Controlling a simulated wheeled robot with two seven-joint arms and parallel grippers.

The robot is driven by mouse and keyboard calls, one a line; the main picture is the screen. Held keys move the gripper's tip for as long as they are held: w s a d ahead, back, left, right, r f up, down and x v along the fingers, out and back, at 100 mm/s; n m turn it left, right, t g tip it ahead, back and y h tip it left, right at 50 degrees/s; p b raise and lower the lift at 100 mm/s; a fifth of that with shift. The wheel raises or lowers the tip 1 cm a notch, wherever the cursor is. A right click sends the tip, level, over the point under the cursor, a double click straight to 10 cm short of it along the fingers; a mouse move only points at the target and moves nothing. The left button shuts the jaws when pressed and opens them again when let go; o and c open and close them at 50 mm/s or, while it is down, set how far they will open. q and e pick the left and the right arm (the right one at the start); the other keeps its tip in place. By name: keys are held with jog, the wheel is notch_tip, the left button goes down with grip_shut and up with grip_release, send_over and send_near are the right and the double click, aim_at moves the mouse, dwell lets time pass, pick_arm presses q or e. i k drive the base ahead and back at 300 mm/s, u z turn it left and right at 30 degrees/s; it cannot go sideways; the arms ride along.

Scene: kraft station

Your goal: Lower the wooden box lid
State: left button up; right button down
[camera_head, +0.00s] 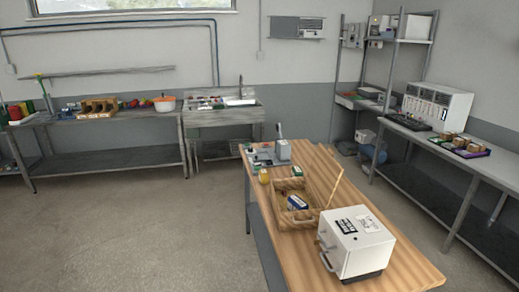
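The wooden box (285,222) stands on the wooden-topped table (395,270), left of and behind a white machine. Its lid (336,186) is raised and shows nearly edge-on as a thin light-brown panel at the box's right side, leaning up and to the right. The box is open at the top. A blue and white item (297,203) is inside it. Neither of my grippers shows in the head view.
The white machine (362,239) with a front handle stands close to the box. A yellow item (264,176) and a grey device (283,150) stand behind the box. Bare floor (150,225) lies left of the table. A long workbench (480,165) runs along the right.

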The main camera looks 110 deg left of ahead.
aim_at(325, 173)
jog(key=u, duration=1.55)
jog(key=i, duration=4.3)
jog(key=u, duration=1)
